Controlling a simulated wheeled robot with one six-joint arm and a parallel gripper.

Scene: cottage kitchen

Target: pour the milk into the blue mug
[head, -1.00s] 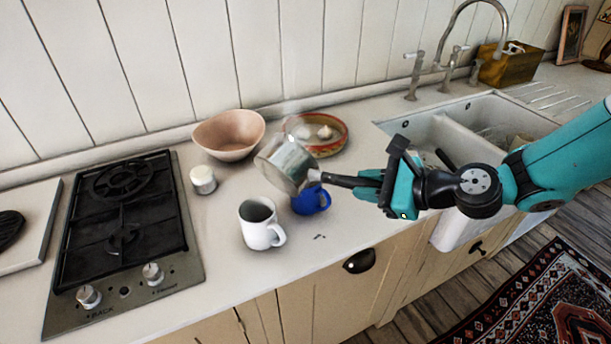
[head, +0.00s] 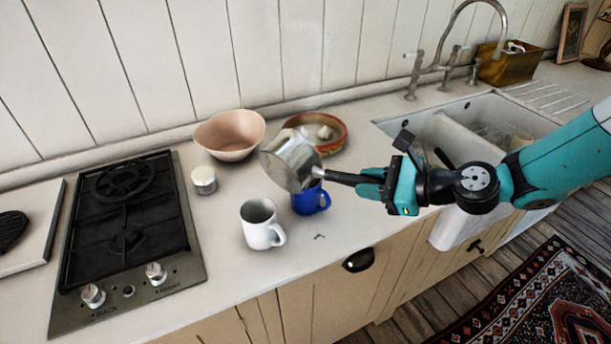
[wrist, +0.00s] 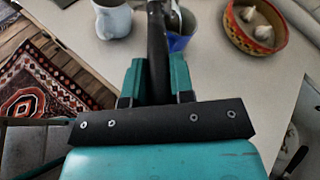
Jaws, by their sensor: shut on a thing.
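A metal saucepan (head: 289,162) with a dark handle is tilted, its rim down to the left, above and slightly left of the blue mug. My gripper (head: 370,184) is shut on the saucepan handle, which also shows in the wrist view (wrist: 157,60). The blue mug (head: 311,201) stands upright on the counter, its upper part partly hidden by the pan. In the wrist view the blue mug (wrist: 180,42) is partly behind the handle. No milk is visible, and I cannot see inside the pan.
A white mug (head: 259,228) stands close to the left of the blue mug. Behind are a pink bowl (head: 229,137), a red-rimmed dish (head: 336,146) with garlic, and a small lidded jar (head: 203,180). A gas hob (head: 125,225) is left; a sink (head: 410,127) is right.

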